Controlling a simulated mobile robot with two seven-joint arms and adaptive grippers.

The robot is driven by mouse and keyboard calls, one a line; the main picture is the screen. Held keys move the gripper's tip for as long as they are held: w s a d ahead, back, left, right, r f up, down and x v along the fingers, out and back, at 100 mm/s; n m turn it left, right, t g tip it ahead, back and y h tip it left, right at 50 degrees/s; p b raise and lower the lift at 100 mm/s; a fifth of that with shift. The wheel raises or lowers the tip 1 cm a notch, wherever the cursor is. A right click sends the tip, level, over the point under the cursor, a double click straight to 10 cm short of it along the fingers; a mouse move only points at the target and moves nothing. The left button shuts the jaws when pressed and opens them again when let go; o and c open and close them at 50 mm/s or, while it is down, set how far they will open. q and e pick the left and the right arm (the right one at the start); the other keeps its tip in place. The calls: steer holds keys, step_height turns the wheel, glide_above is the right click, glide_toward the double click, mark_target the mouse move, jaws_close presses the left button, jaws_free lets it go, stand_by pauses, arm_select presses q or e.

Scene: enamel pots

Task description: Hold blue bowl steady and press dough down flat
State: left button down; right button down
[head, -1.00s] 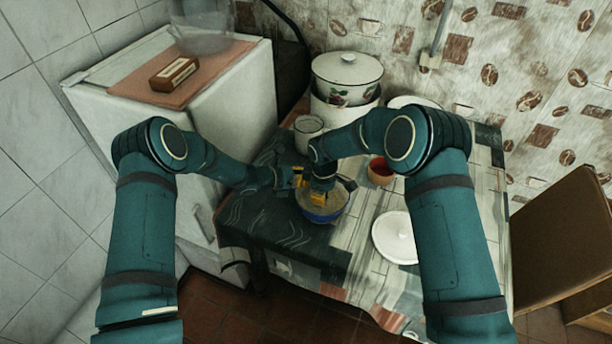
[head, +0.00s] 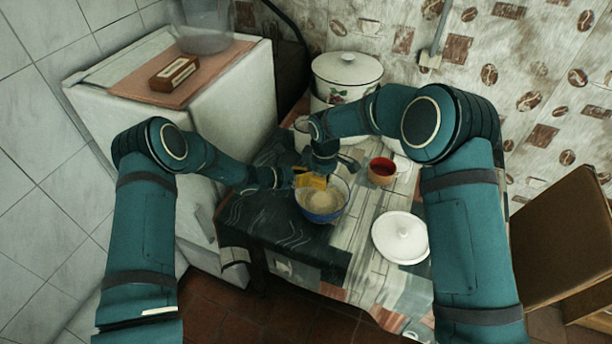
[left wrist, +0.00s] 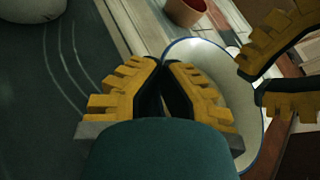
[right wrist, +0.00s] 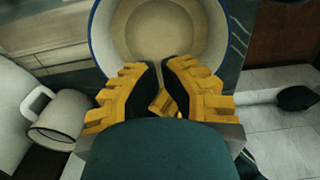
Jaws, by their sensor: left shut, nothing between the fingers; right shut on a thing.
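The blue bowl (head: 322,218) stands upright on the table's dark cloth and holds pale dough (head: 320,201), which also shows in the right wrist view (right wrist: 160,30). My left gripper (left wrist: 166,62) is shut and empty at the bowl's rim, on its left side in the head view; I cannot tell whether it touches. My right gripper (right wrist: 162,64) is above the rear part of the bowl, pointing down, with its fingers nearly together. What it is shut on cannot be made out. A yellow piece behind its fingers looks like part of my left gripper.
A red-orange cup (head: 381,171) stands right of the bowl, and a white lid (head: 400,237) lies in front of it. A large white enamel pot (head: 347,75) and a white mug (right wrist: 60,118) stand behind. The front left cloth is clear.

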arm_select(q)
steer(key=shift+f, duration=0.1)
arm_select(e)
steer(key=shift+r, duration=0.45)
arm_select(q)
steer(key=c, duration=1.7)
jaws_free()
steer(key=o, duration=0.6)
steer(key=shift+o, duration=0.2)
steer(key=v, duration=1.2)
